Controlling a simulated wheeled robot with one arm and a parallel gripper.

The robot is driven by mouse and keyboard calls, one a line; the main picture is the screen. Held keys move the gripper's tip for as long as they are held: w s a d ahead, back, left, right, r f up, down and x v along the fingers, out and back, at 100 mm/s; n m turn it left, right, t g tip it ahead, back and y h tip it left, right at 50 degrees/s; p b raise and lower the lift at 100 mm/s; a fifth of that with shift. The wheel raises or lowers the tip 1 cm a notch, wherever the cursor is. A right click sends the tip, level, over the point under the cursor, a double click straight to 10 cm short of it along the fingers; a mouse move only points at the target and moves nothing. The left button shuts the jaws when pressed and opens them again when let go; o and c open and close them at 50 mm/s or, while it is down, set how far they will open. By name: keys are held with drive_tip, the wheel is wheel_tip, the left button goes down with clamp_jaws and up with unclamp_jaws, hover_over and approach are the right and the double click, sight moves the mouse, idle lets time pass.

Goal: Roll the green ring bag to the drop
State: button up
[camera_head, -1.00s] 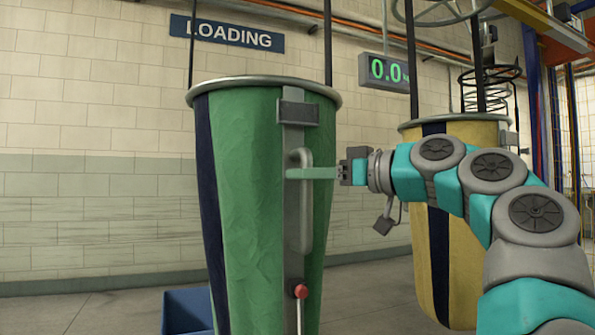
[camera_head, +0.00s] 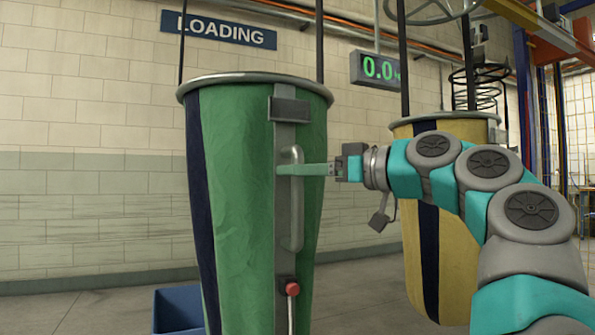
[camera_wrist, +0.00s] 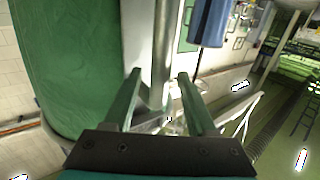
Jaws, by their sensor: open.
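The green ring bag (camera_head: 235,200) hangs upright in the head view, green with a dark blue stripe and a grey metal rim. A grey plate on its front carries a vertical grey handle (camera_head: 292,225). My gripper (camera_head: 285,170) is at the upper part of this handle, with its fingers level. In the wrist view my gripper (camera_wrist: 158,75) is open, and a grey vertical bar, apparently the handle (camera_wrist: 161,45), lies between the fingers. Contact cannot be told. The bag's green side (camera_wrist: 70,60) fills the left of that view. The bag's bottom is cut off. The drop cannot be identified.
A yellow bag (camera_head: 458,255) with a dark stripe hangs behind my arm on the right. A red-knobbed lever (camera_head: 292,288) sits low on the green bag. A blue bin (camera_head: 178,310) stands low at left. A scale display (camera_head: 378,69) reads 0.0; a LOADING sign (camera_head: 222,30) hangs on the wall.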

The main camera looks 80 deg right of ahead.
drive_tip(key=v, duration=0.7)
idle(1.1)
